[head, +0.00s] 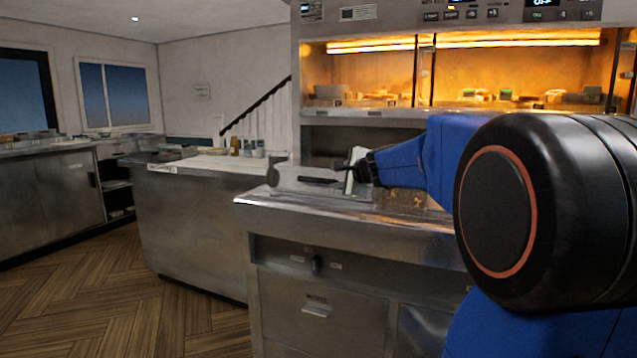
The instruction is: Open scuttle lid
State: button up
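My arm reaches in from the right, and my gripper (360,168) is small and dark at its far end, over the steel counter of the range. A pale upright piece (350,180) stands right at the gripper; I cannot tell whether they touch. A low steel cover with a dark bar-like handle (318,181) lies just left of the gripper. It may be the scuttle lid, but I cannot tell for sure. Golden-brown food or surface (410,199) shows below my forearm. My arm hides much of the counter to the right. The fingers are too small to read.
A lit heated cabinet (470,75) with food inside stands above the counter, with a shelf below it. The counter's front edge (340,225) runs under my arm. A second steel counter (200,210) stands to the left. The wooden floor at left is clear.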

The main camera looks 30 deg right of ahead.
aim_at(321, 181)
jog(key=x, duration=1.2)
jog(key=shift+w+f, duration=0.1)
jog(key=shift+w, duration=0.05)
grip_shut()
